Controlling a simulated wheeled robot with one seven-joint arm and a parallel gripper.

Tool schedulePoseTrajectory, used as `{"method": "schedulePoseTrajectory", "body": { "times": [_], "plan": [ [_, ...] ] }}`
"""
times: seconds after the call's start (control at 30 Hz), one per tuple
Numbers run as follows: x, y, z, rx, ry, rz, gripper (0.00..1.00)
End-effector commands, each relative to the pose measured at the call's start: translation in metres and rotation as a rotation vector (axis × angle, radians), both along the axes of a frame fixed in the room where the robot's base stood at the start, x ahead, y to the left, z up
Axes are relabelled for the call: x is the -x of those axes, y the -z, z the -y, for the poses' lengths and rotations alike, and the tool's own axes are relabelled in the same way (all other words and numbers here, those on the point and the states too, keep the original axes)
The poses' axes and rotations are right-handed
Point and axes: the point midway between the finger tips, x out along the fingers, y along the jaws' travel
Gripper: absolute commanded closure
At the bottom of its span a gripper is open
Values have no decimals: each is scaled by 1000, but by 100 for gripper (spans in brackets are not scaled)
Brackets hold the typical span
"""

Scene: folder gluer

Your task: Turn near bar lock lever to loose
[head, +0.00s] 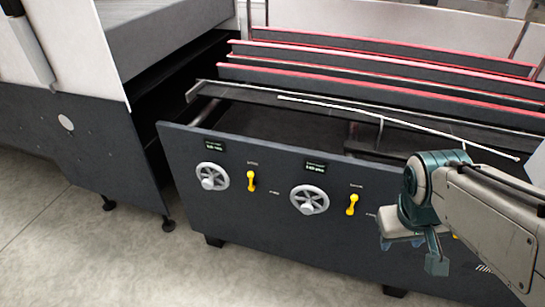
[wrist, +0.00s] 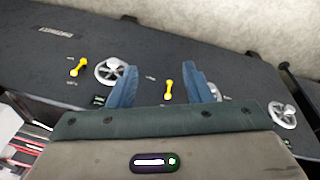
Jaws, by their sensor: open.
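Yellow lock levers stand out from the dark front panel (head: 230,215), beside grey handwheels. In the head view one lever (head: 251,181) is at the left and another (head: 352,204) is nearer the middle; both look roughly upright. The middle one seems to be the lever (wrist: 168,90) between my fingertips in the wrist view, with a further lever (wrist: 78,67) at the left. The labels are too small to tell which is the near bar's. My gripper (head: 412,252) is open and empty in front of the panel's right part. It shows in the wrist view (wrist: 160,70), apparently apart from the levers.
Handwheels (head: 212,177) (head: 309,199) sit left of the two clear levers, under small displays. My arm hides the panel's right part. Red-edged bars (head: 380,85) and a thin pale rod (head: 400,124) lie above the panel. Grey floor (head: 90,245) is free in front.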

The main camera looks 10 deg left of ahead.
Motion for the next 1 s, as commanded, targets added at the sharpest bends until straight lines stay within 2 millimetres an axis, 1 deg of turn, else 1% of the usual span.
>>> {"method": "schedulePoseTrajectory", "body": {
  "times": [0.03, 0.1, 0.17, 0.2, 0.27, 0.3, 0.37, 0.4, 0.47, 0.5, 0.57, 0.6, 0.67, 0.73, 0.77, 0.8, 0.87, 0.9, 0.97, 1.0],
  "plan": [
    [-11, 27, 0, 64, -92, -33, 55],
    [-28, 49, 2, 174, -233, -72, 55],
    [-44, 66, 3, 272, -357, -104, 55],
    [-55, 78, 2, 339, -441, -125, 55],
    [-74, 94, -1, 444, -566, -152, 55],
    [-86, 104, -4, 516, -650, -169, 55],
    [-106, 119, -13, 628, -778, -191, 55],
    [-119, 129, -20, 704, -860, -205, 55],
    [-139, 143, -35, 824, -989, -222, 55],
    [-152, 152, -47, 907, -1074, -232, 55],
    [-170, 165, -68, 1036, -1200, -244, 55],
    [-182, 174, -84, 1125, -1281, -250, 55],
    [-197, 186, -112, 1264, -1402, -256, 55],
    [-212, 201, -150, 1437, -1537, -258, 55],
    [-217, 207, -168, 1514, -1593, -258, 55],
    [-223, 216, -193, 1620, -1664, -255, 55],
    [-227, 228, -231, 1777, -1760, -248, 55],
    [-228, 236, -257, 1882, -1816, -241, 55],
    [-225, 246, -293, 2029, -1885, -229, 55],
    [-223, 253, -315, 2119, -1921, -219, 55]
  ]
}}
